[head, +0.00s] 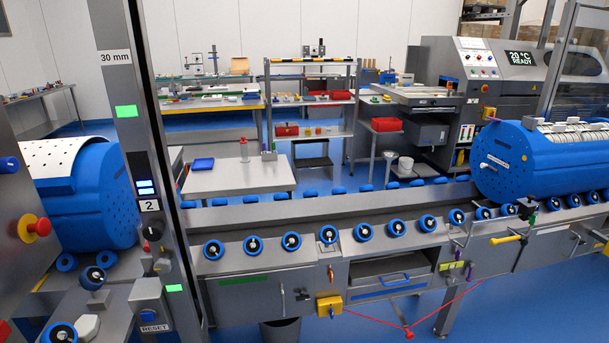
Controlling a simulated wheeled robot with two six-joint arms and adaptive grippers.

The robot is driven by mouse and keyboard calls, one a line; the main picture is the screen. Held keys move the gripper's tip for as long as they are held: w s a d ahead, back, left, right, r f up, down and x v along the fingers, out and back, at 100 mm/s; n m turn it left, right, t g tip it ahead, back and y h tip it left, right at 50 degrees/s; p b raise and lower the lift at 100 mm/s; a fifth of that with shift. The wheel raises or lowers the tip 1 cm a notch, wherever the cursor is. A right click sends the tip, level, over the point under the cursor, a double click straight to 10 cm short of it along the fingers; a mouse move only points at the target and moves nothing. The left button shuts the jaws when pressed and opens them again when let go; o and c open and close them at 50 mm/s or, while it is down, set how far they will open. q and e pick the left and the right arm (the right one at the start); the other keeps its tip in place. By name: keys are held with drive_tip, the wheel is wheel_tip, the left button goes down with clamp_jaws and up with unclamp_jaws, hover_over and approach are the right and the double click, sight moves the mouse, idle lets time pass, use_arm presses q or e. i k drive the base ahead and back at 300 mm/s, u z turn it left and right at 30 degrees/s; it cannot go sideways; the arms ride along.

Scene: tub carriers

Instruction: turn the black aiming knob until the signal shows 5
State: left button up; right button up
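A black aiming knob (152,232) sits on the grey post at the left, with a small lighter mark on its face. A white plate (149,206) between display and knob reads 2. Neither of my grippers is in the head view, and nothing touches the knob.
A blue RESET button (150,316) is below the knob on the post. A red-and-yellow emergency stop (36,227) and a blue perforated drum (93,195) are to the left. A roller conveyor (325,238) runs right to another blue drum (543,160).

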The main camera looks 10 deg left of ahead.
sight(154, 230)
drive_tip(key=u, duration=0.9)
drive_tip(key=k, duration=0.7)
drive_tip(key=u, duration=0.25)
